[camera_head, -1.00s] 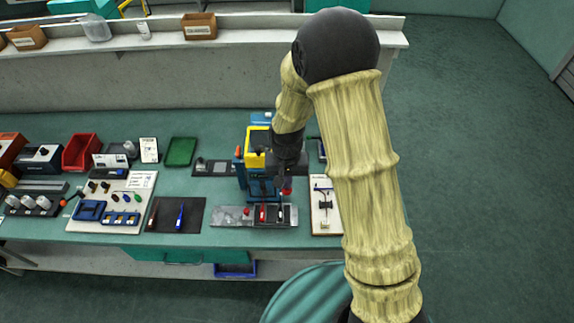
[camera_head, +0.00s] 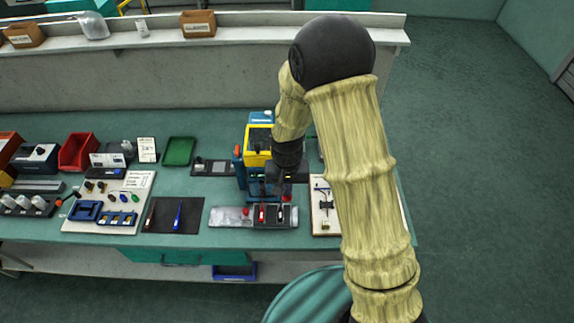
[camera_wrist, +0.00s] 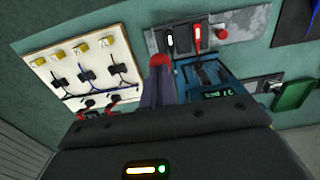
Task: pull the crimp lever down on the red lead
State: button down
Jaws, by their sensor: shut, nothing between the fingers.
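The blue and yellow crimp machine (camera_head: 257,143) stands on the bench. A red knob (camera_wrist: 160,60), seemingly the crimp lever's end, shows at the fingertips in the wrist view and beside the machine in the head view (camera_head: 286,198). My gripper (camera_wrist: 160,75) is shut and empty, right at the knob; I cannot tell whether they touch. The red lead (camera_wrist: 197,38) lies in a black holder in front of the machine. The rest of the lever is hidden.
A white board with several wired connectors (camera_wrist: 85,75) is close to my gripper. A grey plate (camera_head: 230,216) carries the black holder. A dark mat with a blue tool (camera_head: 178,217) and a green tray (camera_head: 179,151) lie farther left.

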jog(key=shift+f, duration=0.25)
jog(key=shift+f+b, duration=0.7)
jog(key=shift+f, duration=0.2)
jog(key=shift+f+b, duration=0.5)
jog(key=shift+f, duration=0.15)
jog(key=shift+r, duration=0.1)
notch_tip(320, 180, up, 12)
jog(key=w+p, duration=0.2)
jog(key=p, duration=0.8)
jog(key=shift+r, duration=0.25)
jog(key=shift+w+d, duration=0.1)
